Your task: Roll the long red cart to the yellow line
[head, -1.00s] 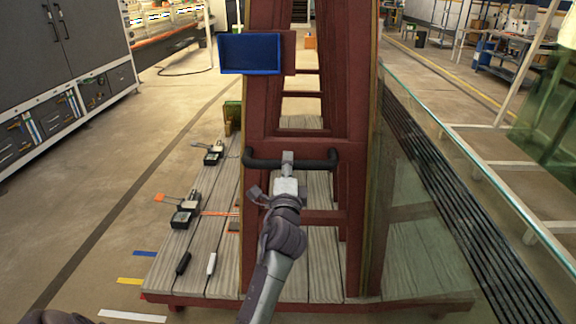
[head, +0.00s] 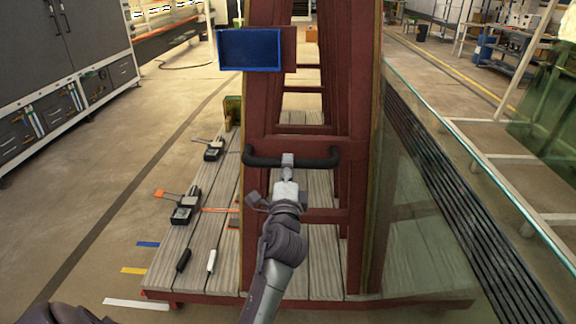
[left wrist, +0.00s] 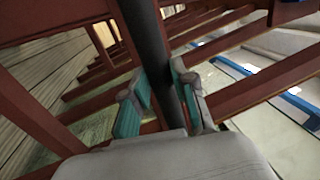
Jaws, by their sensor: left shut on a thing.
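The long red cart (head: 262,200) has a grey plank deck and a tall red frame. A black handle bar (head: 318,160) crosses the near end of the frame. My left gripper (head: 288,168) is shut on the middle of this bar. In the left wrist view, the dark bar (left wrist: 150,40) runs between the teal-padded fingers of my left gripper (left wrist: 163,98). A short yellow strip (head: 133,270) lies on the floor left of the deck's near end. A thin yellow line (head: 447,70) also runs along the floor at the back right. My right gripper is out of view.
Blue (head: 148,244) and white (head: 135,304) strips lie beside the yellow one. A blue bin (head: 249,50) hangs on the frame. Several black tools lie on the deck. Grey cabinets (head: 75,60) stand left, and a glass-topped frame (head: 500,158) is close right.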

